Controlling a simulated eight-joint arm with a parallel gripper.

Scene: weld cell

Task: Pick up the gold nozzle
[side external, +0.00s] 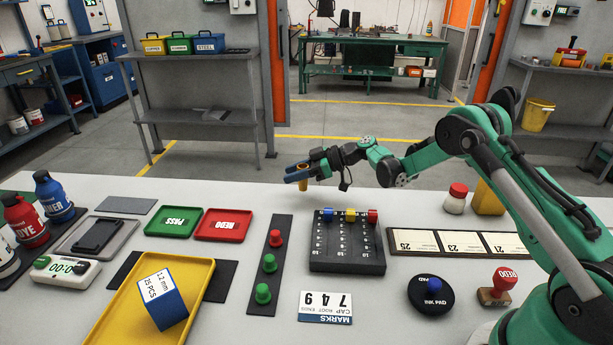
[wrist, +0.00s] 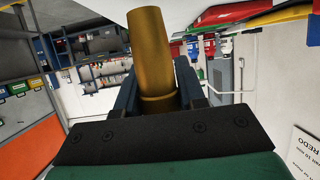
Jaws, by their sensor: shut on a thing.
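The gold nozzle (wrist: 150,52) is a tapered, brass-coloured tube. In the wrist view it stands between the two dark blue fingers of my gripper (wrist: 158,92), which are shut on it. In the side view my gripper (side external: 300,174) is at the far side of the table, and a small gold part of the nozzle (side external: 302,183) shows at its fingers. The nozzle appears held above the white table (side external: 380,290). The fingers hide part of it.
A black block (side external: 345,262) with blue, yellow and red pieces stands below and right of my gripper. A dark strip (side external: 265,295) holds red and green pegs. Green (side external: 174,222) and red (side external: 223,225) trays lie left. A yellow tray (side external: 118,318) holds a blue-white box (side external: 162,301).

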